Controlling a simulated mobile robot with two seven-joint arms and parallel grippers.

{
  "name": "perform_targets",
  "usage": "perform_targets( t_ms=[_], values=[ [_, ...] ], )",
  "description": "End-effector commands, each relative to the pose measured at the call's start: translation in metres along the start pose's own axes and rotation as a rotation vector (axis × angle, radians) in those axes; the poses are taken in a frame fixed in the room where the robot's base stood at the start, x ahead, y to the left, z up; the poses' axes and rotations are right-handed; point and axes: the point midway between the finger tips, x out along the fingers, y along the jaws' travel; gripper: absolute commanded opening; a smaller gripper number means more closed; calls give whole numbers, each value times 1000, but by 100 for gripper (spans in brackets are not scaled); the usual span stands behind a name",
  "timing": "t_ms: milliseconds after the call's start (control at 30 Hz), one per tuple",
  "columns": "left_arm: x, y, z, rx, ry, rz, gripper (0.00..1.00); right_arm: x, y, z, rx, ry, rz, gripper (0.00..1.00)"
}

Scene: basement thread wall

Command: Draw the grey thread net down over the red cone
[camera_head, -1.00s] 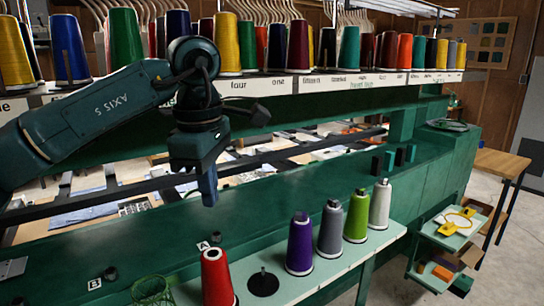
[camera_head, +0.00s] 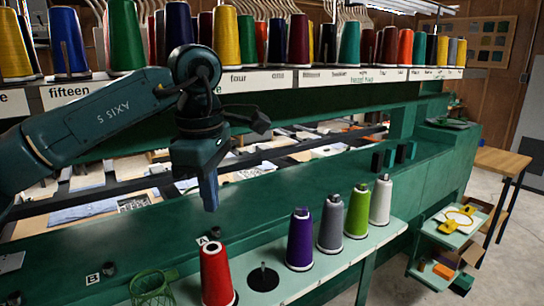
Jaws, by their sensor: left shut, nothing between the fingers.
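The red cone (camera_head: 216,272) stands upright at the bottom of the view, near the left end of the pale shelf. A green mesh net (camera_head: 150,287) is beside it on the left, apart from it and partly cut off by the frame's lower edge. I see no clearly grey net. My left gripper (camera_head: 210,205) points down, shut and empty, in the air above and behind the red cone in the picture. It touches neither cone nor net. My right gripper is not in view.
An empty dark peg base (camera_head: 263,278) is right of the red cone. Purple (camera_head: 300,242), grey (camera_head: 330,233), green (camera_head: 357,213) and white (camera_head: 380,202) cones stand further right. A rack (camera_head: 300,80) of many cones runs behind. Markers A (camera_head: 202,240) and B (camera_head: 93,279) sit on the green ledge.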

Motion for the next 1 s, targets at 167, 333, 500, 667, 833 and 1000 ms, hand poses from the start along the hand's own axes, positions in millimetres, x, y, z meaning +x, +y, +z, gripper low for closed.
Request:
perform_targets(
  t_ms=[167, 333, 500, 667, 833, 1000],
  values=[
    [8, 0, 0, 0, 0, 0, 0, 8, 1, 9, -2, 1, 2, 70],
    [12, 0, 0, 0, 0, 0, 0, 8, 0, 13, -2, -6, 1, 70],
    [15, 0, 0, 0, 0, 0, 0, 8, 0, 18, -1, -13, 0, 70],
    [19, 0, 0, 0, 0, 0, 0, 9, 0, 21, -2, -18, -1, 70],
    [24, 0, 0, 0, 0, 0, 0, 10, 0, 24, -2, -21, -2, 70],
    [28, 0, 0, 0, 0, -1, 0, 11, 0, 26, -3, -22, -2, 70]
  ],
)
